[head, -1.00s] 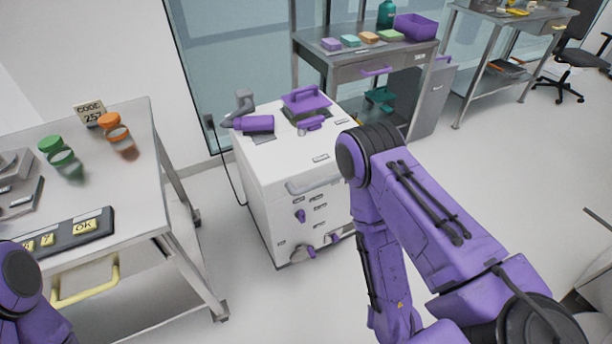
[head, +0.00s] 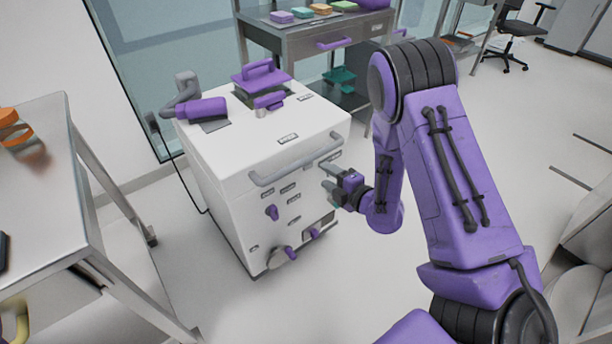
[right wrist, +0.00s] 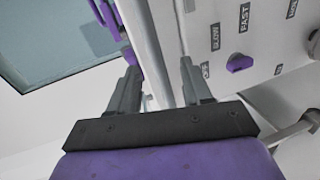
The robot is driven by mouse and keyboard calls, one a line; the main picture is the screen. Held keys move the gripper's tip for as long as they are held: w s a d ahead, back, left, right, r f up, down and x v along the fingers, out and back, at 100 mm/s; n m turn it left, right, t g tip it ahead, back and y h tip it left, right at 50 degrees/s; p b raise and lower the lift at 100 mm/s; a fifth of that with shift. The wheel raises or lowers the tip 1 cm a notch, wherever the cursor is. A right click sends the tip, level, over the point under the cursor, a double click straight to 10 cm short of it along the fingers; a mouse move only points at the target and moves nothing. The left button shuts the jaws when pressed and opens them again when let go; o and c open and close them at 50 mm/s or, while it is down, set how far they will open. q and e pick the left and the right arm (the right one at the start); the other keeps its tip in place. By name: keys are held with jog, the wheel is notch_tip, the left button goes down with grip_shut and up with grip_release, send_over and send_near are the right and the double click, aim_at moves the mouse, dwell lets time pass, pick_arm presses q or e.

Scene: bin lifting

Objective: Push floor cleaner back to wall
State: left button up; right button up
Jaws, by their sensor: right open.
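The floor cleaner (head: 265,155) is a white box on the floor with purple knobs, a purple top handle and a grey hose fitting. It stands close to the glass wall (head: 135,70). A grey bar handle (head: 290,165) runs along its upper front edge. My right gripper (head: 326,174) is open and empty near the right end of that bar. In the right wrist view the bar (right wrist: 158,50) passes between the open fingers (right wrist: 160,88), beyond or at their tips; contact cannot be told. My left gripper is out of view.
A steel table (head: 60,220) stands to the left, with orange-lidded jars on it. A steel bench (head: 320,35) with coloured boxes stands behind the cleaner to the right. A black cord (head: 190,185) hangs beside the cleaner. The floor at right is mostly clear.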

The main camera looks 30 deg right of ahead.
aim_at(309, 162)
jog(key=shift+n, duration=0.5)
jog(key=x, duration=0.7)
jog(key=r+p+x, duration=0.1)
jog(key=x, duration=0.2)
jog(key=shift+w, duration=0.4)
grip_shut()
